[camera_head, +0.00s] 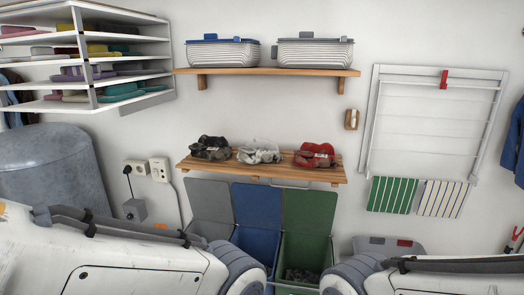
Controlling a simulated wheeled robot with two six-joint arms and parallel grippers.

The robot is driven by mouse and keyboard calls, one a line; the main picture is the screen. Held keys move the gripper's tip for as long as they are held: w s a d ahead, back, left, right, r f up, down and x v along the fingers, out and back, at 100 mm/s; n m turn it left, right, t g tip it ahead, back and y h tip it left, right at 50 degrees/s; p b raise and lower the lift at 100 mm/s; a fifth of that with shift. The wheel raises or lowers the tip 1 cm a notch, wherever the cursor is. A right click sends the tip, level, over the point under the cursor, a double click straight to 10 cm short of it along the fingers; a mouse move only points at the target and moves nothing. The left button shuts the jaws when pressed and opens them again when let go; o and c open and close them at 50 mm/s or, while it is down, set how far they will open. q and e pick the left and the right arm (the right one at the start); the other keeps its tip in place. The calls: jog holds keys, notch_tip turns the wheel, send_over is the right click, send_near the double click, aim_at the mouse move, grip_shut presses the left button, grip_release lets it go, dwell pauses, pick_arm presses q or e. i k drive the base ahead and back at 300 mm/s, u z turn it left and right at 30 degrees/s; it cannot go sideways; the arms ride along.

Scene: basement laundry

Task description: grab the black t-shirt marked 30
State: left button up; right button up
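A crumpled black cloth item (211,148), perhaps the black t-shirt, lies at the left end of the lower wooden shelf. I cannot read a number on it. A white-grey crumpled item (259,152) lies to its right, and a red one (314,155) with a small pale mark lies farther right. More dark items (301,276) lie at the bottom of the open green bin; I cannot tell what they are. Large white links of both my arms fill the lower corners, well in front of the shelf. Neither gripper shows in the picture.
The lower wooden shelf (262,173) is on the wall above open grey (209,201), blue (257,207) and green (308,212) bins. Two baskets stand on the upper shelf (267,72). A folding drying rack (434,125) hangs right; a grey tank (45,170) stands left.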

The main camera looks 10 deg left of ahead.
aim_at(212, 148)
jog(key=u, duration=1.8)
jog(key=i, duration=0.75)
jog(key=z, duration=1.2)
